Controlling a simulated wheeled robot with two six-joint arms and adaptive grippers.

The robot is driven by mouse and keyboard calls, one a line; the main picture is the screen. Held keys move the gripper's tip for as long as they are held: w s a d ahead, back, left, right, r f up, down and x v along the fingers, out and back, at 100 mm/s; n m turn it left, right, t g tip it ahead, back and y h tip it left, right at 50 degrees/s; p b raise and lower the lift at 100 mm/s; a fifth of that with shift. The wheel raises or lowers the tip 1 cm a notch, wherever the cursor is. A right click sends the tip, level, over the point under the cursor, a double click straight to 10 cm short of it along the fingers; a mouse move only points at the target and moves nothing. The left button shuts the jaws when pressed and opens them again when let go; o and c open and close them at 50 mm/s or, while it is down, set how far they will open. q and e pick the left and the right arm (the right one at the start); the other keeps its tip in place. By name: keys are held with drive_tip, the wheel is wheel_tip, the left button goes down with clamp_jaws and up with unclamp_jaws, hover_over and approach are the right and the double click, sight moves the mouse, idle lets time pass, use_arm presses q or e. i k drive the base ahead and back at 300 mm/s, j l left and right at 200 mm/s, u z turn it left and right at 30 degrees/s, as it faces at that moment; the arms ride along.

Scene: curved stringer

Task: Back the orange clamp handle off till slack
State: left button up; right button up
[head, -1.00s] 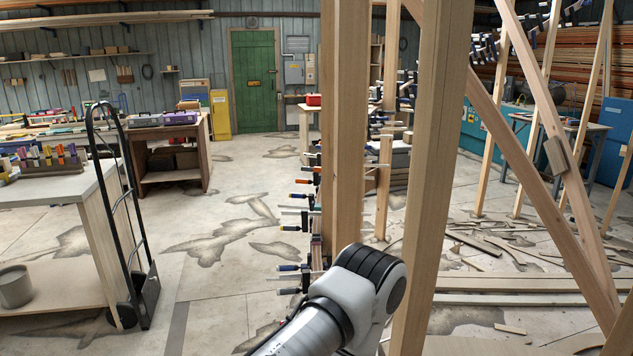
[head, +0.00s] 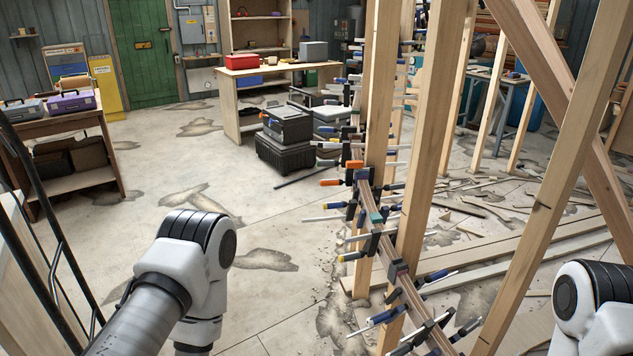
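A curved laminated stringer (head: 406,286) runs down between upright wooden posts, with several bar clamps along it. Two orange clamp handles show on its left side: an upper one (head: 354,164) and a lower one (head: 330,182). Both point left, out into free air. I cannot tell how tight either is. Other handles are blue, black or yellow. My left arm comes in at the lower left, and my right arm shows at the lower right edge. Both grippers are outside the picture, and neither arm touches a clamp.
Upright posts (head: 433,140) and slanted braces (head: 545,180) crowd the right side. Offcuts and long boards (head: 520,262) lie on the floor there. Black toolboxes (head: 286,140) stand behind the clamps. A hand truck (head: 58,270) stands at the left edge. The floor left of the clamps is open.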

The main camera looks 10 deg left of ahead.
sight(352, 167)
drive_tip(key=j, duration=0.4)
drive_tip(key=i+j, duration=0.15)
drive_tip(key=j, duration=0.25)
drive_tip(key=j+u, duration=0.1)
drive_tip(key=j, duration=0.3)
drive_tip(key=i+j+z, duration=0.15)
drive_tip(key=z, duration=0.25)
drive_tip(key=i+j+z, duration=0.15)
drive_tip(key=z, duration=0.2)
drive_tip(key=i+j+z, duration=0.1)
drive_tip(key=j+z, duration=0.15)
drive_tip(key=z, duration=0.15)
drive_tip(key=i+j+z, duration=0.1)
drive_tip(key=i+j, duration=0.35)
drive_tip(key=i+j+z, duration=0.1)
drive_tip(key=i+j, duration=0.3)
drive_tip(key=j, duration=0.2)
